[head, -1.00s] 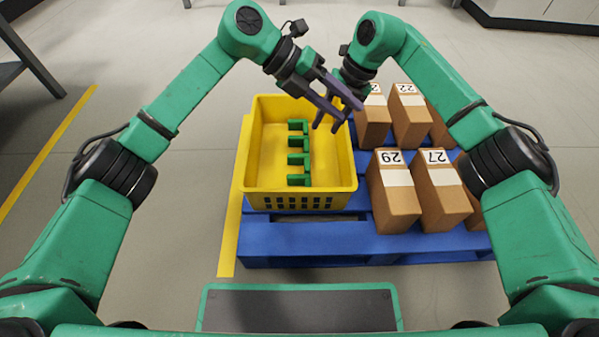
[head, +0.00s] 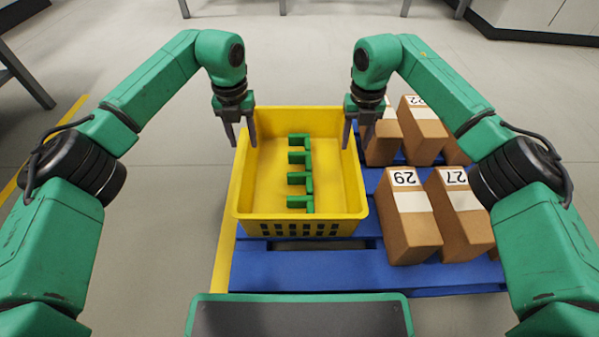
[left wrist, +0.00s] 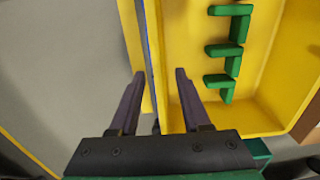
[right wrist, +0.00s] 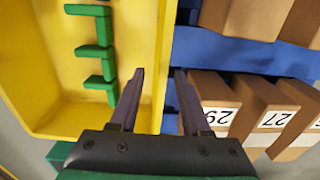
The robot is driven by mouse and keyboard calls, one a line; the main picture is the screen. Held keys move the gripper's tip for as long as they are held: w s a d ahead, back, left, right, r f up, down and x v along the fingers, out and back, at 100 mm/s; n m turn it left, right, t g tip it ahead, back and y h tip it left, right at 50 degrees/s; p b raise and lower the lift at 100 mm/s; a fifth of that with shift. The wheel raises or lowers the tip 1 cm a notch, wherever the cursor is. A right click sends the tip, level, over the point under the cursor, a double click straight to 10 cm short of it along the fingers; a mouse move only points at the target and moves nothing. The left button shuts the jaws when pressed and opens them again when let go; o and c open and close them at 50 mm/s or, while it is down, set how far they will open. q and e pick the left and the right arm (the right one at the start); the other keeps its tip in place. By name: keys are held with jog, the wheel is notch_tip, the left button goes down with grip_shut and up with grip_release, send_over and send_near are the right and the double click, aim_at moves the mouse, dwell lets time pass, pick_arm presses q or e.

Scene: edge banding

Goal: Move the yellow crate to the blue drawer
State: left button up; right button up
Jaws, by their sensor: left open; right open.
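The yellow crate (head: 300,216) stands upright on the left part of the blue pallet. It holds a row of several green pieces (head: 300,172). My left gripper (head: 240,143) is open and points down at the crate's left wall; in the left wrist view its fingers (left wrist: 155,85) lie on either side of that wall. My right gripper (head: 356,145) is open at the crate's right wall; in the right wrist view its fingers (right wrist: 158,85) lie on either side of that wall. Whether the fingers touch the walls cannot be told. No blue drawer is seen.
The blue pallet (head: 290,280) lies on the grey floor. Several cardboard boxes (head: 412,235) stand on it close to the crate's right side, near my right gripper. A yellow floor line (head: 222,265) runs by the pallet's left edge. Floor to the left is clear.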

aim_at(249, 161)
pick_arm(q)
notch_tip(249, 161, down, 9)
jog(key=shift+r, duration=0.1)
pick_arm(e)
notch_tip(249, 161, down, 9)
jog(key=shift+r, duration=0.1)
pick_arm(q)
grip_shut()
pick_arm(e)
grip_shut()
pick_arm(q)
jog(key=shift+r, duration=0.1)
pick_arm(e)
jog(key=shift+r, duration=0.1)
dwell(0.6)
